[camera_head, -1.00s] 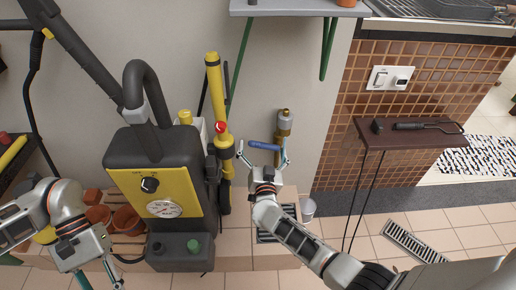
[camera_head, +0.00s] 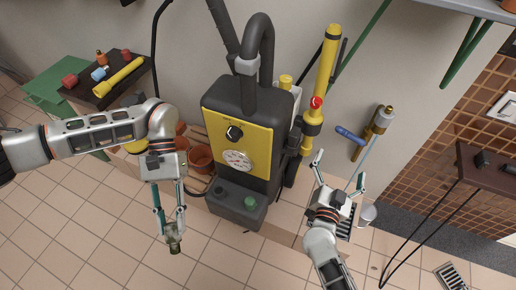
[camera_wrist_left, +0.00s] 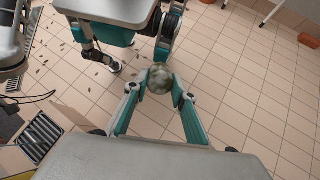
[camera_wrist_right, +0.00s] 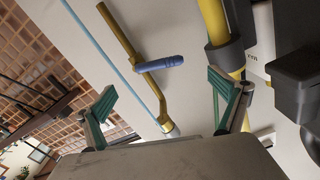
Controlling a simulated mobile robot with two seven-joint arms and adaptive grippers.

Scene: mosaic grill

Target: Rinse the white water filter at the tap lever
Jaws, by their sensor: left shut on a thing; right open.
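My left gripper (camera_head: 172,230) is shut on a small rounded grey-green piece (camera_head: 174,245), held over the tiled floor. In the left wrist view the piece (camera_wrist_left: 160,78) looks mottled and dirty, not clean white; I take it for the water filter. The brass tap (camera_head: 380,122) is on the wall at the right, with a blue tap lever (camera_head: 350,135). The lever (camera_wrist_right: 160,63) also shows in the right wrist view. A thin pale blue line, like running water, shows beside the tap. My right gripper (camera_head: 341,172) is open and empty just below the lever, apart from it.
A black and yellow machine (camera_head: 238,135) stands between my grippers, with a yellow cylinder (camera_head: 325,75) beside it. Clay pots (camera_head: 201,157) are behind my left gripper. The front floor is clear.

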